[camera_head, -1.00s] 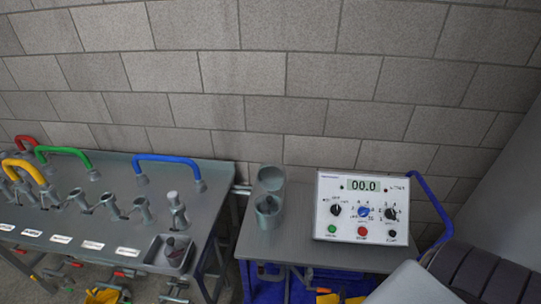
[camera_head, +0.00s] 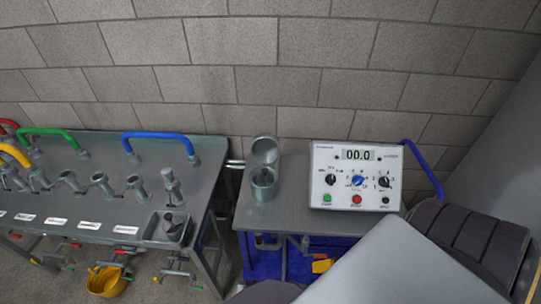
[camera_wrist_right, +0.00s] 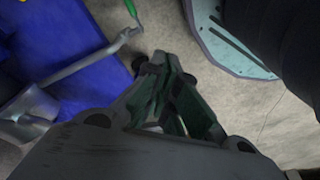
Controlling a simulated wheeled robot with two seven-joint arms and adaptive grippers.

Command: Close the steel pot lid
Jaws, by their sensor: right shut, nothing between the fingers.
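The steel pot (camera_head: 263,185) stands upright on the right-hand steel table, left of the control box. Its round lid (camera_head: 266,150) stands raised at the pot's back edge, so the pot is open. My right gripper (camera_wrist_right: 158,62) shows in the right wrist view with its fingers together and nothing between them. It is over the floor, away from the pot, which is not in that view. My left gripper is not in view. In the head view a grey part of my right arm fills the lower right, but no fingers show there.
A white control box (camera_head: 358,175) reading 00.0 stands on the table (camera_head: 290,218) right of the pot. A yellow bucket (camera_head: 108,282) is below. A gap separates bench and table.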

